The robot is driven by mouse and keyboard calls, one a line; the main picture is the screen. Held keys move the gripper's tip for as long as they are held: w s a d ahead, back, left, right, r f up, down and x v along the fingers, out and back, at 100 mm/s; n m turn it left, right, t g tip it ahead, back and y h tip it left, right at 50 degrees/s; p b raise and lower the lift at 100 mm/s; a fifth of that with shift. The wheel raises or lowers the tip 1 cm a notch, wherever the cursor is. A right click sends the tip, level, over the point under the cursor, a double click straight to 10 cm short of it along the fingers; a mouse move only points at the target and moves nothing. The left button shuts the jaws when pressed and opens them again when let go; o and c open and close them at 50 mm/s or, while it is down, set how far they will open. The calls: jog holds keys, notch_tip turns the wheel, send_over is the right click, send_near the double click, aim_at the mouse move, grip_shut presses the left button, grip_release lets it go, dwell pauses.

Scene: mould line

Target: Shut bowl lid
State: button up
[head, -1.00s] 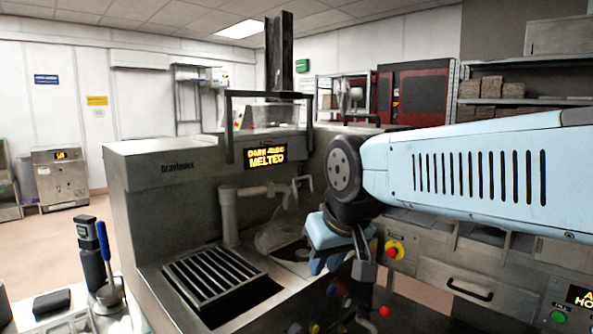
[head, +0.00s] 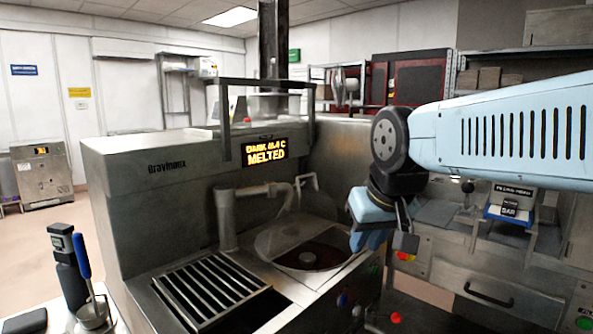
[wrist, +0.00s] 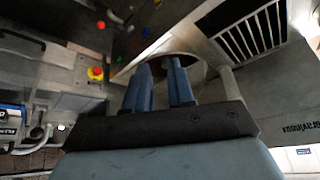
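The round bowl (head: 327,258) is set in the top of the steel machine, with dark melted contents and a grey hub showing in it. A clear, greyish lid piece (head: 278,238) shows at its back left; its exact tilt is hard to tell. In the wrist view only part of the bowl's rim (wrist: 160,59) shows beyond my fingers. My gripper (head: 368,243) is at the right of the bowl, pointing down, and appears apart from the lid. In the wrist view its two blue fingers (wrist: 161,70) stand apart with nothing between them.
A pipe (head: 228,215) and a raised frame (head: 267,85) stand behind the bowl. A slotted grate (head: 210,290) lies left of it. Red and blue knobs (head: 343,300) are on the front panel. A ladle pot (head: 93,312) stands at the lower left.

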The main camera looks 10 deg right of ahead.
jog(key=w+d+r+m+g, duration=0.1)
jog(key=w+r+m, duration=0.2)
jog(key=w+r, duration=0.65)
notch_tip(320, 180, up, 5)
jog(key=m+g, duration=0.4)
jog(key=m, duration=0.4)
send_over(307, 175)
jog(key=shift+y, duration=0.3)
notch_tip(307, 175, down, 14)
jog(key=shift+r, duration=0.2)
grip_shut()
